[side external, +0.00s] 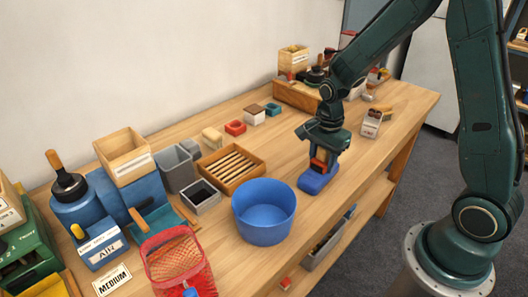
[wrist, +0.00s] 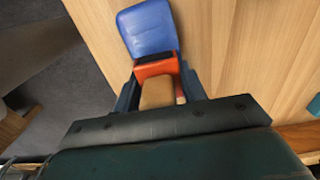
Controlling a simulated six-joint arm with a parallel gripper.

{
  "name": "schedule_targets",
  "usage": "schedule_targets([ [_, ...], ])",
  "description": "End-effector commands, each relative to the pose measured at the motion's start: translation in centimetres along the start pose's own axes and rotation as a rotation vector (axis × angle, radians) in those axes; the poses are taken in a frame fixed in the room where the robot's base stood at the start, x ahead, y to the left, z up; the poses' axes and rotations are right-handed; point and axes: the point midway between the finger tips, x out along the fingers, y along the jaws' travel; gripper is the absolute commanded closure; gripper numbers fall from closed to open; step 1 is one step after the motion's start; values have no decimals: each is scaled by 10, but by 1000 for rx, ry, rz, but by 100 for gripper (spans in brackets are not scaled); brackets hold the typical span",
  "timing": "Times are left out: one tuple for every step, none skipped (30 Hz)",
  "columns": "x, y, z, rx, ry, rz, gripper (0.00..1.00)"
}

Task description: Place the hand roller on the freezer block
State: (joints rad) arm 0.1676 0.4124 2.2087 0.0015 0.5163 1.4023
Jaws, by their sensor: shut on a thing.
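The hand roller, a small orange-red and tan piece (side external: 319,165), is between the fingers of my gripper (side external: 322,160). In the wrist view my gripper (wrist: 157,80) is shut on the roller (wrist: 157,69), with a finger on each side of its tan part. The freezer block, a blue rounded block (side external: 317,181), lies on the table near its front edge, directly below the roller. It also shows just beyond the orange part in the wrist view (wrist: 147,28). I cannot tell whether roller and block touch. The roller's far side is hidden.
A blue round tub (side external: 264,228) stands left of the block, close to the front edge. A wooden tray of sticks (side external: 259,165) is behind the tub. A small labelled box (side external: 371,125) stands to the right. Bare tabletop (side external: 285,145) lies behind the block.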

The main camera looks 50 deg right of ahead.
Motion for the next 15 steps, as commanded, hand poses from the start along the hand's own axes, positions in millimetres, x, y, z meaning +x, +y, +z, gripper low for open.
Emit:
schedule_targets([
  [5,2,1,-1,-2,8,100],
  [6,2,1,-1,-2,8,100],
  [6,2,1,-1,-2,9,100],
  [6,2,1,-1,-2,8,100],
  [6,2,1,-1,-3,8,100],
  [6,2,1,-1,-3,9,54],
  [6,2,1,-1,-3,8,48],
  [6,3,1,-1,-3,9,43],
  [6,3,1,-1,-3,10,37],
  [6,3,1,-1,-3,11,37],
  [6,4,1,-1,-3,12,37],
  [6,4,1,-1,-3,12,37],
  [6,4,1,-1,-3,12,37],
  [6,4,1,-1,-3,12,37],
  [6,4,1,-1,-3,12,37],
])
